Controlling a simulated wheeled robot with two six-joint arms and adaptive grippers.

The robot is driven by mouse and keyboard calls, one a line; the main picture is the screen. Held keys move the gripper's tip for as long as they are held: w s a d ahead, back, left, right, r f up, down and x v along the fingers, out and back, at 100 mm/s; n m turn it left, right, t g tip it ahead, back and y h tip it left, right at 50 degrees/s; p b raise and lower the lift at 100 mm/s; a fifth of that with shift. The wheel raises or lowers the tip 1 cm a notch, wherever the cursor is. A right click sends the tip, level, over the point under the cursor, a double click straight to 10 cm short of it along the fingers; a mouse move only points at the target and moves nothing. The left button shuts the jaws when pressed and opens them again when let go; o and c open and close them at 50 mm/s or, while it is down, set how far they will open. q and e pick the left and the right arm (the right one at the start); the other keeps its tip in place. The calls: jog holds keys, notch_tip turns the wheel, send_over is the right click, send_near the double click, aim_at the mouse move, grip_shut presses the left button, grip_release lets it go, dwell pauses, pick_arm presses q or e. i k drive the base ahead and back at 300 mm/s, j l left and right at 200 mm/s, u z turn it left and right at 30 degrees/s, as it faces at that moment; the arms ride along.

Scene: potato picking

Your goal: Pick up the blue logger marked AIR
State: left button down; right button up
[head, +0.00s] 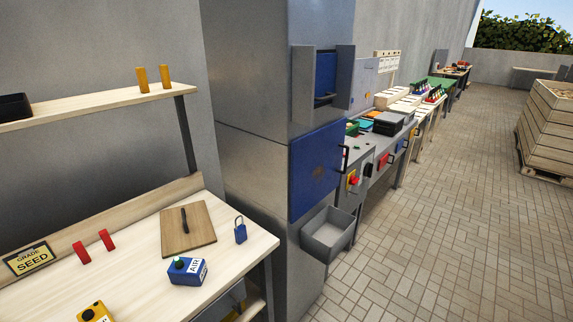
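The blue logger marked AIR (187,273) sits on the light wooden table (128,262) at the lower left of the head view. It is a small blue box with a green knob on top and a white label reading AIR. A yellow box (95,312), partly cut off by the bottom edge, sits to its left and nearer. Neither of my grippers shows in the head view.
A wooden board (188,231) with a dark handle lies behind the logger, and a blue padlock (240,230) stands right of it. Two red pieces (82,252) and a SEED sign (30,259) are left. A grey cabinet (262,175) rises at right. Paved floor (430,240) is open beyond.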

aim_at(195, 271)
jog(key=i+l, duration=0.3)
jog(key=i, duration=0.15)
jog(key=i+l, duration=0.25)
jog(key=i, duration=0.2)
jog(key=i+l+u, duration=0.15)
jog(key=u, duration=0.35)
jog(key=i+l+u, duration=0.25)
jog(key=u, duration=0.25)
